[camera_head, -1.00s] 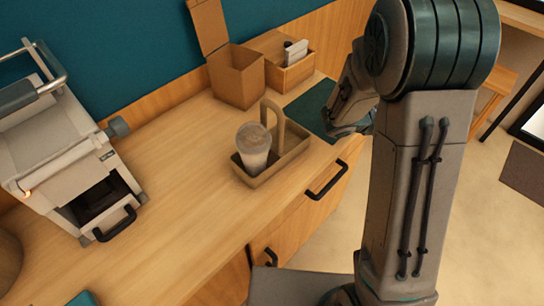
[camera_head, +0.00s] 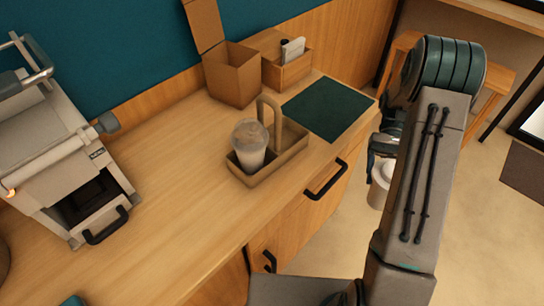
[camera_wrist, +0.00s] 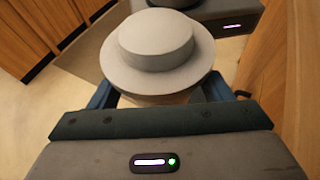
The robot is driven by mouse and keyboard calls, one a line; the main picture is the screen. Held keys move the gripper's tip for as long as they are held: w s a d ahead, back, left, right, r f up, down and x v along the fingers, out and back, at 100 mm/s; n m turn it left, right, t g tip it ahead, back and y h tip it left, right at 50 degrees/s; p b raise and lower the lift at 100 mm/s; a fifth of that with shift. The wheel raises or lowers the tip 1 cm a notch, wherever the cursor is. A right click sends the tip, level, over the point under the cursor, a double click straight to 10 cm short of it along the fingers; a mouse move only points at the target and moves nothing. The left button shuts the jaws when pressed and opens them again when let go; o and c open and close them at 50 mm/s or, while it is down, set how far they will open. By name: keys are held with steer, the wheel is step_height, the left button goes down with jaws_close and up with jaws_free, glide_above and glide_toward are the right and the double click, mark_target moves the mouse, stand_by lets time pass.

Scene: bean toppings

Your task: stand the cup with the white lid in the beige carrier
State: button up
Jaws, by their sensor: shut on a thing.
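The cup with the white lid (camera_head: 379,186) hangs in my gripper (camera_head: 384,158), out past the counter's front edge and to the right of the carrier. In the wrist view its pale round lid (camera_wrist: 155,45) faces the camera, between the blue fingers of my gripper (camera_wrist: 160,98); the lid hides most of the cup's body. The beige carrier (camera_head: 262,178) stands on the counter with its handle (camera_head: 277,125) upright. A cup with a clear domed lid (camera_head: 250,152) stands in its left part. The right part looks empty.
A dark green mat (camera_head: 328,108) lies bare to the right of the carrier. A cardboard box (camera_head: 232,80) and a wooden holder (camera_head: 287,70) stand behind. A grey machine (camera_head: 65,150) is at the left. Black drawer handles (camera_head: 326,180) jut from the counter front.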

steer(key=w+a+r+m+t+y+b, duration=0.2)
steer(key=w+a+m+t+y, duration=0.4)
steer(key=a+m+t+y, duration=0.35)
steer(key=w+a+r+m+t+y, duration=0.1)
steer(key=w+a+r+m+t, duration=0.4)
steer(key=w+r+m+t, duration=0.45)
steer(key=shift+m+g, duration=0.4)
steer(key=shift+g, duration=0.2)
steer(key=shift+s+a+f+b, duration=0.15)
steer(key=shift+s+a+f, duration=0.1)
steer(key=shift+a+f, duration=1.4)
steer(key=shift+s+a+f+b, duration=0.1)
steer(key=shift+s+a+f, duration=0.15)
steer(key=shift+a+f, duration=1.4)
steer(key=shift+s+a+f+b, duration=0.2)
steer(key=shift+a+f, duration=1)
steer(key=shift+a, duration=0.8)
